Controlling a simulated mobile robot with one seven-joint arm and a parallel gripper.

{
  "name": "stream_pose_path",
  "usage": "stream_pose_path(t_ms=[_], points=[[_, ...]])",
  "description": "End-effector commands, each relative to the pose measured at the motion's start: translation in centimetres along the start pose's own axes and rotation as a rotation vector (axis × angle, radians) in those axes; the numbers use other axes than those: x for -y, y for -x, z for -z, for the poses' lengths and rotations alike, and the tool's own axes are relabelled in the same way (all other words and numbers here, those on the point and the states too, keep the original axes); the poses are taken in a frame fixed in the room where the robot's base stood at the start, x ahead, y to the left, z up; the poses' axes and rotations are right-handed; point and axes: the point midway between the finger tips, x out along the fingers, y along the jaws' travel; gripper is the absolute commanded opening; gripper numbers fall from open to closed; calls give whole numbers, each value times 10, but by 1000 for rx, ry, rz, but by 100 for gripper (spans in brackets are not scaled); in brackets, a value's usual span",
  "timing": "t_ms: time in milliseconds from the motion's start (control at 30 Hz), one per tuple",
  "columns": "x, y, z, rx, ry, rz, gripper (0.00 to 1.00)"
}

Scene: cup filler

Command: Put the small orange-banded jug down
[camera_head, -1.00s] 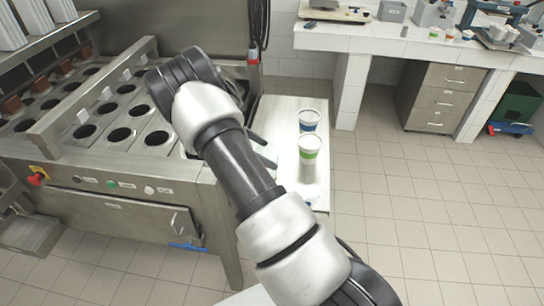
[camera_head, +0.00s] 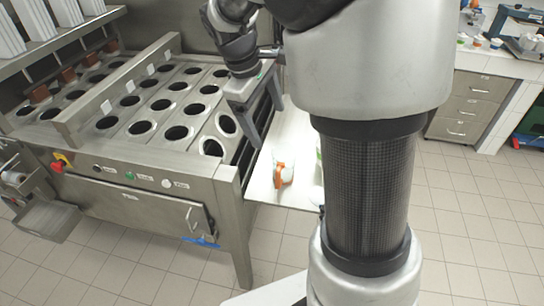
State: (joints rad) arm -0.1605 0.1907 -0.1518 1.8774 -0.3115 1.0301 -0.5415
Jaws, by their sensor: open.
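The small orange-banded jug (camera_head: 284,174) is white with orange on its side. It rests on the pale side table (camera_head: 262,188) just right of the filling machine. My gripper (camera_head: 267,124) is open, above and to the left of the jug in the picture, with a visible gap between them. The jug is not between the fingers. My arm covers much of the table's right part.
The filling machine (camera_head: 170,172) with rows of round holes stands at left, close beside my gripper.

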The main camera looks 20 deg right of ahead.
Motion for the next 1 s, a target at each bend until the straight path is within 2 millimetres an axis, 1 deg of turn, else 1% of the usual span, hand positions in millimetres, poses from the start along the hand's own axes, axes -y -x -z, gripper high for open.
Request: stream_pose_path(t_ms=[33, 100, 167, 200, 333, 400, 500, 600, 700, 1000], points=[[12, 22, -17, -64, -84, 7, 84], [32, 45, -35, -141, -198, 23, 84], [50, 62, -51, -206, -292, 38, 84], [63, 71, -61, -248, -352, 47, 84], [102, 90, -90, -367, -538, 78, 84], [120, 94, -101, -416, -617, 93, 84], [138, 96, -112, -467, -701, 110, 84], [148, 96, -117, -496, -749, 121, 84], [152, 95, -119, -505, -768, 126, 84], [152, 95, -119, -505, -767, 127, 84]])
